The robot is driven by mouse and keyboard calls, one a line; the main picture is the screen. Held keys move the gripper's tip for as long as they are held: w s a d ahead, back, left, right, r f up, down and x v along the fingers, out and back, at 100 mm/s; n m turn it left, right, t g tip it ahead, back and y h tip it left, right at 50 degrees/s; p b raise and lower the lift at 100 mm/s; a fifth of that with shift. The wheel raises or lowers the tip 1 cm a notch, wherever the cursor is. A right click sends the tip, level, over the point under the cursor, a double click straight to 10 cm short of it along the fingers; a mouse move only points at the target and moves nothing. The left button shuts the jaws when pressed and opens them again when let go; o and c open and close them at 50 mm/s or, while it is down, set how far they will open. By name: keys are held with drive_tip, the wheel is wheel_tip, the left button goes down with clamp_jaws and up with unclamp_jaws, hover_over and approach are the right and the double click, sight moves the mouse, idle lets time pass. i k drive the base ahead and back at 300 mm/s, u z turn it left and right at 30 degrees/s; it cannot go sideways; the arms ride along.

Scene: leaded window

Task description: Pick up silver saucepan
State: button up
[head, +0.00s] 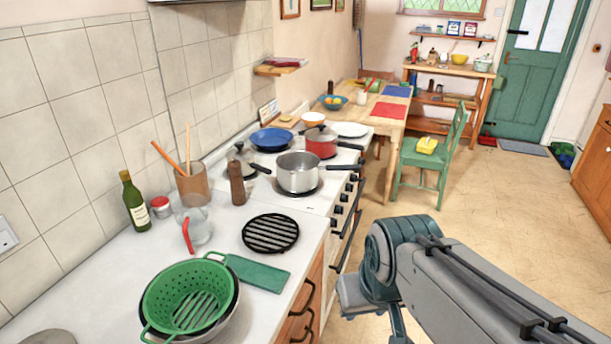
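The silver saucepan (298,178) stands upright on a front burner of the white stove, without a lid. Its black handle points right, over the stove's front edge. My arm reaches in from the lower right, in front of the counter and well below the saucepan in the picture. No gripper fingers can be made out; the end of my arm runs down toward the bottom edge. Nothing touches the saucepan except the burner under it.
A red lidded pot (321,147), a blue pan (271,138) and a brown pepper mill (236,183) crowd the saucepan. A black trivet (270,233) and green colander (188,298) are on the counter. A green chair (436,155) stands beyond; the floor right is clear.

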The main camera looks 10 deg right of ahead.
sight(318, 172)
drive_tip(key=k, duration=0.5)
drive_tip(key=z, duration=1.05)
drive_tip(key=i, duration=2.6)
drive_tip(key=u, duration=1.05)
drive_tip(key=i, duration=0.4)
drive_tip(key=u, duration=0.4)
